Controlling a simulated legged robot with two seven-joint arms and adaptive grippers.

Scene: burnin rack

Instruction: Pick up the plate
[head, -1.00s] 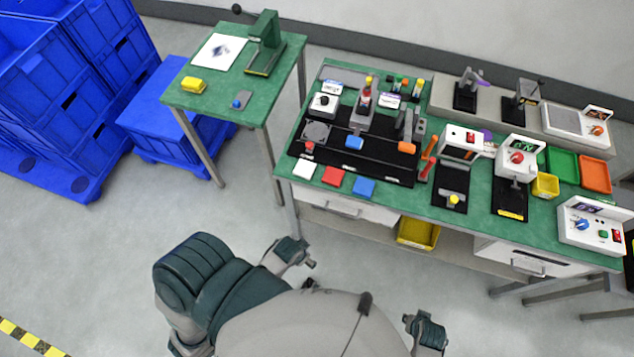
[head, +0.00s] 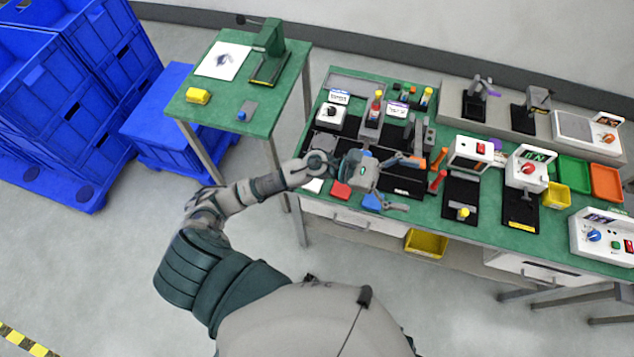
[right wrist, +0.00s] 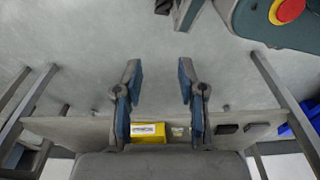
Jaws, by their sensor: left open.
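Three small flat square pieces lie along the front edge of the green bench: white (head: 313,185), red (head: 340,191) and blue (head: 371,203). I cannot tell which thing is the plate. My left gripper (head: 407,184) is over the front of the black mat with its fingers spread, empty, one finger reaching past the blue piece. The gripper and wrist hide part of the mat and partly cover the blue piece. My right gripper (right wrist: 158,76) shows only in the right wrist view, open and empty, with grey floor between its fingers.
The green bench (head: 450,207) carries several devices, including a white box with a red button (head: 473,150). Orange and red tool handles stand close right of my left gripper. A yellow bin (head: 427,243) is under the bench. A smaller green table (head: 225,110) stands left.

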